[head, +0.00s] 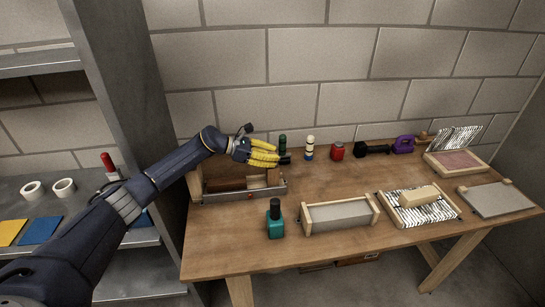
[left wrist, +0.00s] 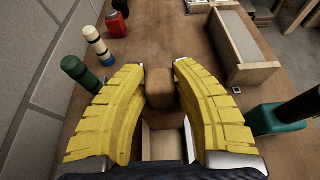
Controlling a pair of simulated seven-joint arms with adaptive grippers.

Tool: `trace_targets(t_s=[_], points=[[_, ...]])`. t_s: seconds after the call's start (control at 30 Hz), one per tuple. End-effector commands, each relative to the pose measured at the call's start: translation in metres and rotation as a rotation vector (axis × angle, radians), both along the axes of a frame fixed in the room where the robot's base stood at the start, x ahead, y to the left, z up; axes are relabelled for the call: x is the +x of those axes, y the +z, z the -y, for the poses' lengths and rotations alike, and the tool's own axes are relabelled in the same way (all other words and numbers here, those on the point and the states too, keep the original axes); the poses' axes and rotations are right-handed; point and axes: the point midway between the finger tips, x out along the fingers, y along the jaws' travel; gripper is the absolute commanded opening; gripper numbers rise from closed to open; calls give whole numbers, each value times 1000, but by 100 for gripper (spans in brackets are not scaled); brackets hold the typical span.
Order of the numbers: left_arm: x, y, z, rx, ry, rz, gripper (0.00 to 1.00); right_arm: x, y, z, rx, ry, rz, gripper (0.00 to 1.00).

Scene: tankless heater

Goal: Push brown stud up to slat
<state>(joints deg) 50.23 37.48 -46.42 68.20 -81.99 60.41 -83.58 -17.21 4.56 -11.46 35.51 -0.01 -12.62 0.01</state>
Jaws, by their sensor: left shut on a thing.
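My right gripper is not in view.
A teal bottle (head: 275,222) stands in front of the box. A green bottle (head: 282,143), a striped post (head: 309,148) and a red container (head: 337,151) stand along the wall. Grey shelves (head: 130,262) are at left.

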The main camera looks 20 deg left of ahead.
Motion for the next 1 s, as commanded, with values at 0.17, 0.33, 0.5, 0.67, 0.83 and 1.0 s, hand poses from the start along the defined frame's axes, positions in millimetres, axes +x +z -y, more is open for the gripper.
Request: trace_targets(t_s=[0.17, 0.33, 0.5, 0.67, 0.83, 1.0], points=[[0, 0, 0, 0, 0, 0, 0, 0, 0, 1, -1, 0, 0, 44], [0, 0, -1, 0, 0, 0, 0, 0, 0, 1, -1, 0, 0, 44], [-11, -2, -26, 4, 4, -1, 0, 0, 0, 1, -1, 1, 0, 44], [-28, -2, -61, 3, 5, -4, 0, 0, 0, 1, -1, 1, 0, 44], [-40, -2, -83, 3, 2, -4, 0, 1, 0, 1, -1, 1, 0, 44], [-42, -2, -87, 2, 0, -2, 0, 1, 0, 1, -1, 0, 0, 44]])
